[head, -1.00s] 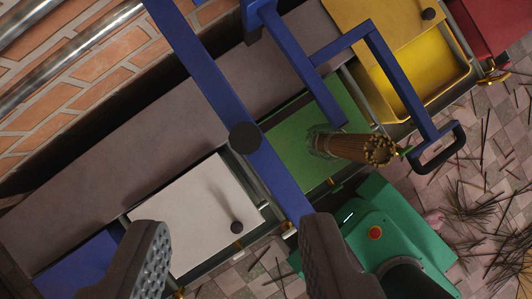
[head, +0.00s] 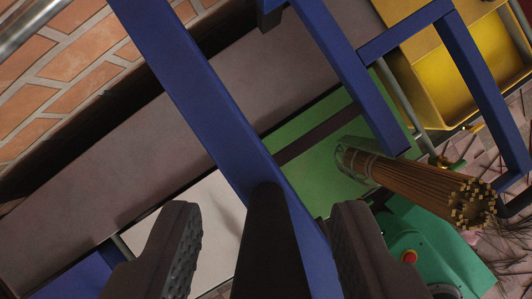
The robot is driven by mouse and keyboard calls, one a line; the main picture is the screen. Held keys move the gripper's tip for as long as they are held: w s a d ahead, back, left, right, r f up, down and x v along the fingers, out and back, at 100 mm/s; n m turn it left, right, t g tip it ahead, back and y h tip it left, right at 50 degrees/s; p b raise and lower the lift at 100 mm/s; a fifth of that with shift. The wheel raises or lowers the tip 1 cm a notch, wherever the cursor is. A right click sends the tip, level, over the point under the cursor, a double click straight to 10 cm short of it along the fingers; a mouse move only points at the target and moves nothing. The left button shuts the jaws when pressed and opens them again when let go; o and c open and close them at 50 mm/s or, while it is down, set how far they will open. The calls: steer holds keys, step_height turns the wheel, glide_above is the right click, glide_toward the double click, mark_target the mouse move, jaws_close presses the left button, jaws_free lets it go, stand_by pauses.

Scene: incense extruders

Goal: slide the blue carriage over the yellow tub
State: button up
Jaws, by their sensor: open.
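The blue carriage (head: 190,85) is a frame of blue bars crossing the view from the upper left, with another arm reaching to the right. A black post (head: 268,245) stands up from its long bar toward the camera. My gripper (head: 266,225) is open, with one finger on each side of this post and visible gaps to both. The carriage's right-hand bars pass close to the tub and cover part of the view there.
Below the carriage are a green lid (head: 315,165) and a white lid (head: 205,225). A brick wall (head: 60,85) borders the upper left. A green machine with a red button (head: 409,257) is at the lower right.

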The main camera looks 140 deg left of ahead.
steer(key=shift+x, duration=0.85)
steer(key=shift+r, duration=0.1)
jaws_close()
steer(key=shift+a, duration=0.15)
steer(key=s+d+p, duration=0.3)
steer(key=d, duration=1.5)
steer(key=s+d+p, duration=0.4)
steer(key=d, duration=1.5)
steer(key=shift+s+d+p, duration=0.2)
steer(key=shift+p, duration=0.1)
